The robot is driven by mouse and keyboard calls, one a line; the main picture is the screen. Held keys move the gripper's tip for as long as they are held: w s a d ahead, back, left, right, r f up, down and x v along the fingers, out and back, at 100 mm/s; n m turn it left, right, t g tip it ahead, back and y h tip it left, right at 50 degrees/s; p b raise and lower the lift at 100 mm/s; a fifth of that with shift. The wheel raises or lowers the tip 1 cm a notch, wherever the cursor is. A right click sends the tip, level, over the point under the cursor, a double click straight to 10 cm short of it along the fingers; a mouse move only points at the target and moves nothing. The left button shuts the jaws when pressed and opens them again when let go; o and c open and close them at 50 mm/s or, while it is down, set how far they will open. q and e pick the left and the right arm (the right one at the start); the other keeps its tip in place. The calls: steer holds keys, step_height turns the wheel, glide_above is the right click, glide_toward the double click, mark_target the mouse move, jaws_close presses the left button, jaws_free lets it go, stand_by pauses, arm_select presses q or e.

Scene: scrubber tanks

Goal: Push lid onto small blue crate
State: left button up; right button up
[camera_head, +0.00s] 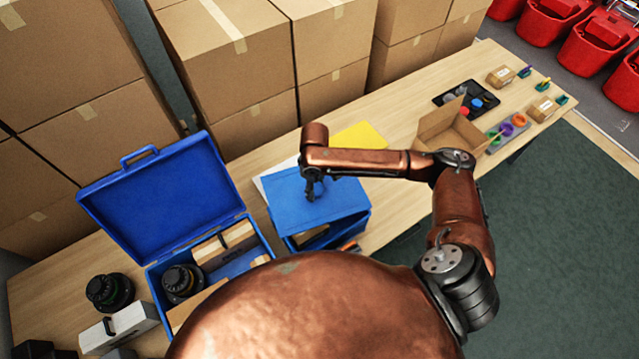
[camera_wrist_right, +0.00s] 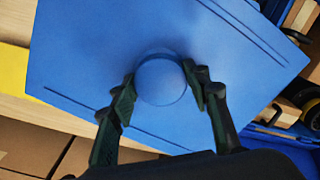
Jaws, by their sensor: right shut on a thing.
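The blue lid (camera_head: 342,199) is a flat panel over the small blue crate (camera_head: 356,229), near the middle of the table. The crate's near side is not covered, and a brown item shows inside through the gap. My right gripper (camera_head: 313,190) is above the lid, shut on its round knob. In the right wrist view, the lid (camera_wrist_right: 85,50) fills most of the picture, and the two dark fingers (camera_wrist_right: 160,82) stand on either side of the blue knob (camera_wrist_right: 162,80). Whether the lid touches the crate's rim is unclear. My left gripper is not in view.
A large open blue case (camera_head: 165,205) with boxes and a black round part stands to the left. A yellow sheet (camera_head: 360,136) lies behind the lid. An open cardboard box (camera_head: 450,130) and small parts are farther right. Stacked cartons (camera_head: 225,50) line the back.

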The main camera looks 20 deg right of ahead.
mark_target(319, 200)
arm_select(q)
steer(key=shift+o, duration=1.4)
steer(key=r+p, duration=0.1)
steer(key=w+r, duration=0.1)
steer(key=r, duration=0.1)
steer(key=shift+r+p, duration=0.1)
steer(key=shift+p, duration=0.3)
arm_select(e)
steer(key=shift+s+d+f+n, duration=0.2)
steer(key=shift+s+f+n, duration=0.3)
steer(key=shift+s+n, duration=0.3)
steer(key=shift+s+d+f+n, duration=0.1)
steer(key=shift+s+f+n, duration=0.05)
steer(key=shift+f+n, duration=0.3)
step_height(319, 200, down, 5)
steer(key=b, duration=0.5)
steer(key=shift+r+b, duration=0.1)
steer(key=shift+b, duration=0.2)
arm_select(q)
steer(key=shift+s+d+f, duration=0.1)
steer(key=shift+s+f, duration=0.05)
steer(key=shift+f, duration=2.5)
arm_select(e)
steer(key=shift+f, duration=0.6)
arm_select(q)
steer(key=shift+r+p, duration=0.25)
steer(key=shift+p, duration=0.15)
